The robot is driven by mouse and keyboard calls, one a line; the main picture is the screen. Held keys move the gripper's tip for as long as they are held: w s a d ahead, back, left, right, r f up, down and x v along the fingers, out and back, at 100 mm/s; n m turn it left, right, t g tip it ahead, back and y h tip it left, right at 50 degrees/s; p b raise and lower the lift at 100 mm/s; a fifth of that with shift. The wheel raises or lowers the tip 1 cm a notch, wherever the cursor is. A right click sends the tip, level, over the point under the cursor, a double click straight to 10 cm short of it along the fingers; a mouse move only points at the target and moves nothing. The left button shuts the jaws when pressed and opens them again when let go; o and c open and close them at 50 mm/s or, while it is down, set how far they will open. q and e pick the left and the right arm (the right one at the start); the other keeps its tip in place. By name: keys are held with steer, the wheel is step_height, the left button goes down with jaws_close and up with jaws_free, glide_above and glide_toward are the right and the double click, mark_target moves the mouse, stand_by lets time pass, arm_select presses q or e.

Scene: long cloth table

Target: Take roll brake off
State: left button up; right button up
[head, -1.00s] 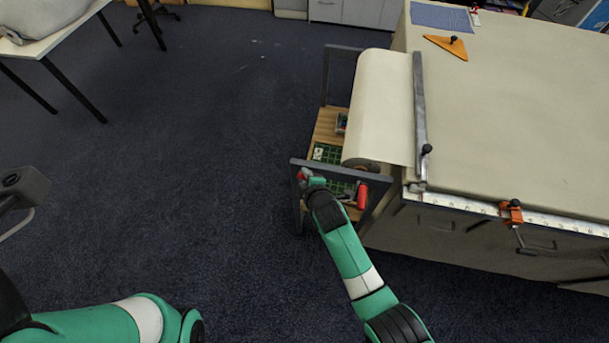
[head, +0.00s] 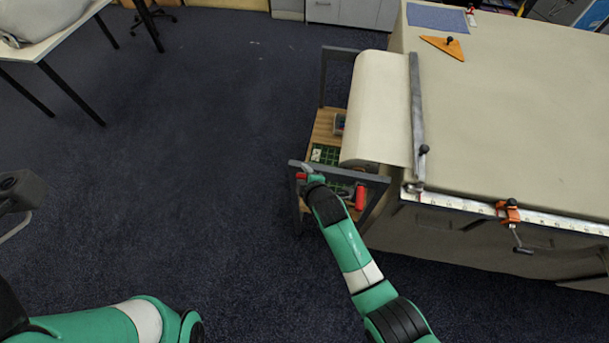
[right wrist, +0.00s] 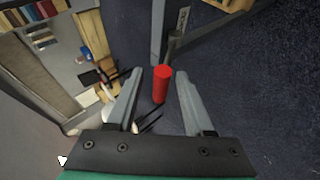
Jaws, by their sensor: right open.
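The paper roll (head: 378,100) hangs on a dark metal frame (head: 338,172) at the table's end. A red handle (head: 301,176) shows at the frame's near left corner, beside my right gripper (head: 308,175). In the right wrist view a red handle (right wrist: 161,84) on a dark lever (right wrist: 174,45) lies between the fingertips of my right gripper (right wrist: 159,78). The fingers are open, with gaps beside the handle.
The long cloth table (head: 500,120) fills the right side. A metal bar (head: 417,115) lies across the paper, and an orange clamp (head: 510,212) grips the near edge. A wooden shelf (head: 327,127) with small items sits under the roll. Carpet left of the frame is clear.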

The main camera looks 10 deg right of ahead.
steer(key=shift+s, duration=0.1)
steer(key=shift+s+r+p, duration=0.2)
steer(key=shift+r+p, duration=0.15)
steer(key=shift+p, duration=0.05)
steer(key=p+v, duration=0.6)
steer(key=v, duration=0.4)
steer(key=shift+s+r+p, duration=0.15)
steer(key=shift+s+p, duration=0.15)
steer(key=shift+s, duration=0.05)
steer(key=shift+d, duration=0.1)
